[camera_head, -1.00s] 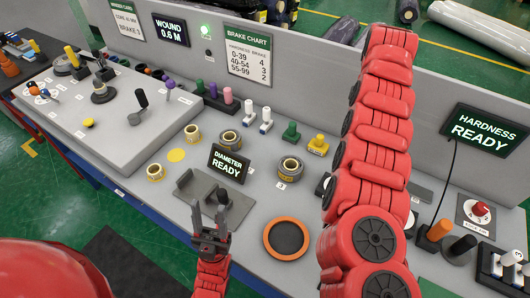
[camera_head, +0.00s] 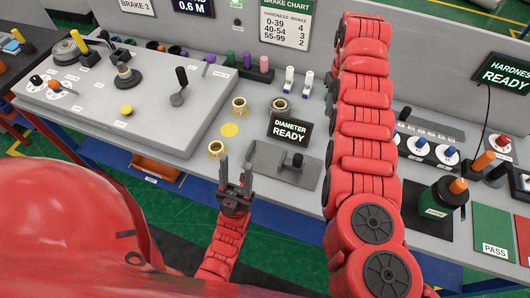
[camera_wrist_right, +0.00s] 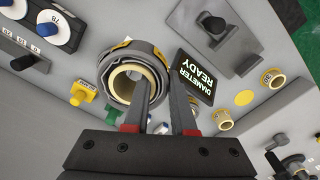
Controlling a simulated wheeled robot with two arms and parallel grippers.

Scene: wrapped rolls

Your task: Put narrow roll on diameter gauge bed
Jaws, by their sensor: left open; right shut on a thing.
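The diameter gauge bed (camera_head: 266,157), a grey block with a dark knob, stands empty in front of the DIAMETER READY sign (camera_head: 290,131). It also shows in the wrist view (camera_wrist_right: 240,62). In the wrist view my right gripper (camera_wrist_right: 164,82) is shut on the wall of a grey wrapped roll (camera_wrist_right: 112,88) with a cream core, one finger at the core side and one outside. Whether the roll is lifted I cannot tell. That roll and gripper are hidden behind my right arm in the head view.
Three other rolls stand by the bed: one at the front (camera_head: 216,149), one behind it (camera_head: 239,107) and a greyer one (camera_head: 279,107). A yellow disc (camera_head: 229,130) lies between them. A raised control panel (camera_head: 120,95) fills the left.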

